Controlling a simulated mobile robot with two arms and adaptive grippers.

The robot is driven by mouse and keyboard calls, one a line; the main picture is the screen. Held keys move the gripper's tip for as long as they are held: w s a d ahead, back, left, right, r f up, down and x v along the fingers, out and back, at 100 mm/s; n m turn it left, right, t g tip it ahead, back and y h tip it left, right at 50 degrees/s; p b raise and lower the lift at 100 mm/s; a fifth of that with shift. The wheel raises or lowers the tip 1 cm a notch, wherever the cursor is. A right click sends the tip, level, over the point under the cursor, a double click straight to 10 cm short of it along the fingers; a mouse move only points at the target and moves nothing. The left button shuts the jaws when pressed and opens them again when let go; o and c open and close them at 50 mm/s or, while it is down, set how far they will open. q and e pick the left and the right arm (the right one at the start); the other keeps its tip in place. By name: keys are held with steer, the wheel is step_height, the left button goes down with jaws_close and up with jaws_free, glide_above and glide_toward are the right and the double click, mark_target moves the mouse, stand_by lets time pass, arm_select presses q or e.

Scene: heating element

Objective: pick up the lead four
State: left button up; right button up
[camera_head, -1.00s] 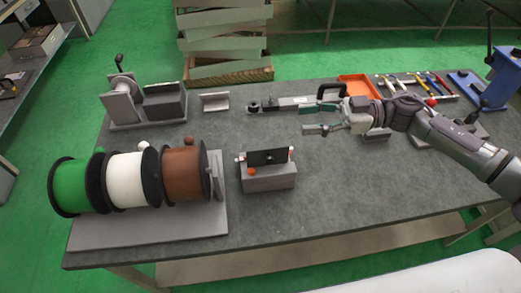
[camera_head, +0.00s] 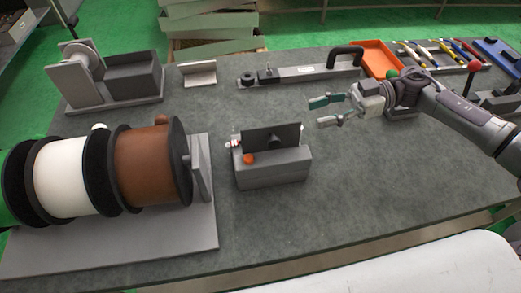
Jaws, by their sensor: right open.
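My right gripper (camera_head: 323,112) is open and empty, reaching in from the right with its fingers pointing left over the table. It is to the upper right of a grey block fixture (camera_head: 272,171) that carries a dark upright plate (camera_head: 271,138). A small red-and-white piece (camera_head: 235,142) shows at the fixture's left end, and an orange round knob (camera_head: 249,159) is on its front. I cannot tell which thing is lead four. My left gripper is not in view.
Green, white (camera_head: 65,177) and brown (camera_head: 152,165) spools stand on a base at the left. A handled grey bar tool (camera_head: 305,73) lies behind my right gripper. An orange tray (camera_head: 382,58) and several hand tools are at the back right. The table's front right is clear.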

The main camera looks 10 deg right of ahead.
step_height(320, 180, down, 4)
steer(key=shift+r+b, duration=0.2)
steer(key=shift+b, duration=0.65)
steer(key=shift+a+f, duration=0.1)
steer(key=shift+a, duration=0.2)
steer(key=p+x, duration=0.1)
steer(key=x, duration=0.6)
steer(key=shift+a, duration=0.15)
steer(key=shift+w+p+x, duration=0.15)
steer(key=shift+p+x, duration=0.15)
steer(key=shift+x, duration=1.2)
steer(key=shift+w+p+x, duration=0.2)
steer(key=shift+p+x, duration=0.1)
steer(key=shift+x, duration=1.15)
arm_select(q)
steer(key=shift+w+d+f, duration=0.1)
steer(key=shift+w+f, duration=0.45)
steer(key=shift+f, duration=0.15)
arm_select(e)
steer(key=shift+c, duration=0.3)
jaws_close()
